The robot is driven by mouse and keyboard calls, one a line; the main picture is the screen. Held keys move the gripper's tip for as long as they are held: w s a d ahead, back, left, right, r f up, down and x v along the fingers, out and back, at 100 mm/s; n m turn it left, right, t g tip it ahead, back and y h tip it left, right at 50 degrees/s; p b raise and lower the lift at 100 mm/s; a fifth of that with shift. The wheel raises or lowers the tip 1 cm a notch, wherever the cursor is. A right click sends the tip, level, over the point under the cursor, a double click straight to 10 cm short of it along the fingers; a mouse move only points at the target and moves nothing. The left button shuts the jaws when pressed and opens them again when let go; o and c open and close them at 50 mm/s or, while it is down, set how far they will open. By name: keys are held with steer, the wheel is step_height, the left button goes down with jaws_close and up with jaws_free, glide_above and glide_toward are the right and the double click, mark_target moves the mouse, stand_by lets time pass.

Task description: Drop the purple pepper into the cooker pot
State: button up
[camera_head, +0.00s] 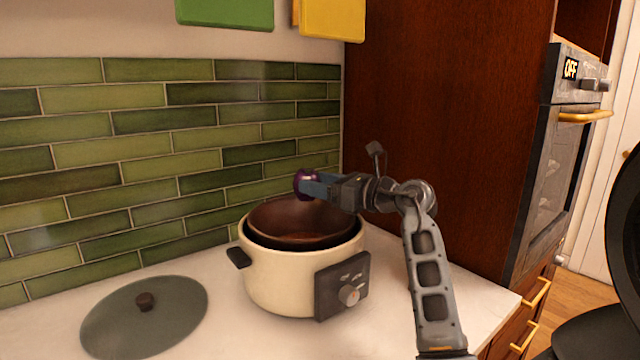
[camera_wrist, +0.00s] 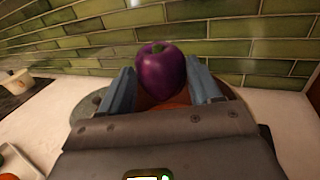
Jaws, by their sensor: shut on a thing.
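The purple pepper (camera_wrist: 162,72) is held between the two blue-grey fingers of my gripper (camera_wrist: 162,86), its stem facing up in the wrist view. In the head view my gripper (camera_head: 312,186) reaches in from the right, and the purple pepper (camera_head: 301,183) shows at its tip. The gripper is shut on the pepper and is above the cooker pot (camera_head: 285,275). The pot is cream with a dark front panel and knob. Its top is open, with a brown inner bowl (camera_head: 300,222). The bowl's floor is partly out of sight.
A round grey lid (camera_head: 165,315) with a dark knob lies on the white counter (camera_head: 225,335) left of the pot. A green tiled wall stands behind. A tall brown cabinet side (camera_head: 440,120) and an oven (camera_head: 560,150) are at right.

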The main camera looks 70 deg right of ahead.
steer(key=shift+r, duration=0.1)
steer(key=o, duration=1.2)
steer(key=shift+s+a+b, duration=0.25)
steer(key=shift+s, duration=1.05)
steer(key=shift+s+a+b, duration=0.25)
steer(key=shift+s+b, duration=0.05)
steer(key=shift+s, duration=0.95)
steer(key=shift+s+a+b, duration=0.25)
steer(key=shift+s, duration=1.05)
